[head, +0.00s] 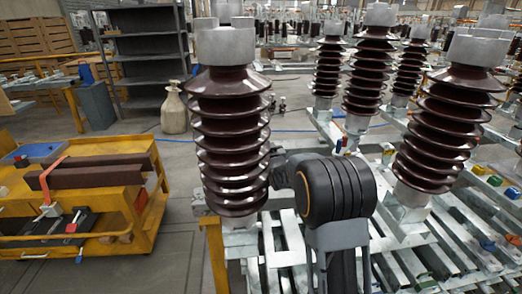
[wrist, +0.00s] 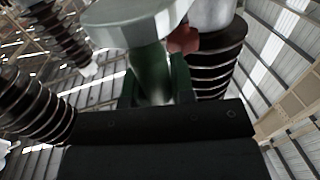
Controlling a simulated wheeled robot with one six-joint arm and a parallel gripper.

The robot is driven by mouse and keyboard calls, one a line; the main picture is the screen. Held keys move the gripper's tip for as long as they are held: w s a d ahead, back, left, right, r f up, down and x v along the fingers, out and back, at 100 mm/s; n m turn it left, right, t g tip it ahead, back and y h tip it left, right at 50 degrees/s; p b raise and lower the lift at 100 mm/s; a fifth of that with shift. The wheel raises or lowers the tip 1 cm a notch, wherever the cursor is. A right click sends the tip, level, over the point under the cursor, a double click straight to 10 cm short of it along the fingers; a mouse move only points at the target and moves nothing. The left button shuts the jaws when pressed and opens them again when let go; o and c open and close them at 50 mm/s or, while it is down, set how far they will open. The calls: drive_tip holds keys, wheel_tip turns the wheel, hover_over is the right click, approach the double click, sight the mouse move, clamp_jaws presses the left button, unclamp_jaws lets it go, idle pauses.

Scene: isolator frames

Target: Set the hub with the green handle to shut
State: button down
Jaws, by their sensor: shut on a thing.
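In the wrist view a green handle (wrist: 148,72) with a pale round end (wrist: 130,22) stands close in front of my gripper (wrist: 154,88). My gripper is shut on the green handle, with a jaw on each side of it. The hub itself and its setting cannot be made out; the black gripper body covers the lower part of the view. A red part (wrist: 184,40) shows just right of the handle. In the head view my dark arm stands in front, and my gripper and the held handle are hidden.
Brown ribbed insulators stand close, at left (head: 232,140) and right (head: 440,130) of my arm in the head view. Slatted metal frames (head: 400,245) lie beneath. A yellow cart (head: 100,225) stands at left, with open grey floor between it and the frames.

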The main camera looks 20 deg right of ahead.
drive_tip(key=c, duration=1.3)
unclamp_jaws()
drive_tip(key=shift+d, duration=0.15)
drive_tip(key=shift+o, duration=0.2)
drive_tip(key=s, duration=1.3)
drive_tip(key=shift+s+a+b, duration=0.2)
drive_tip(key=shift+s+b, duration=0.2)
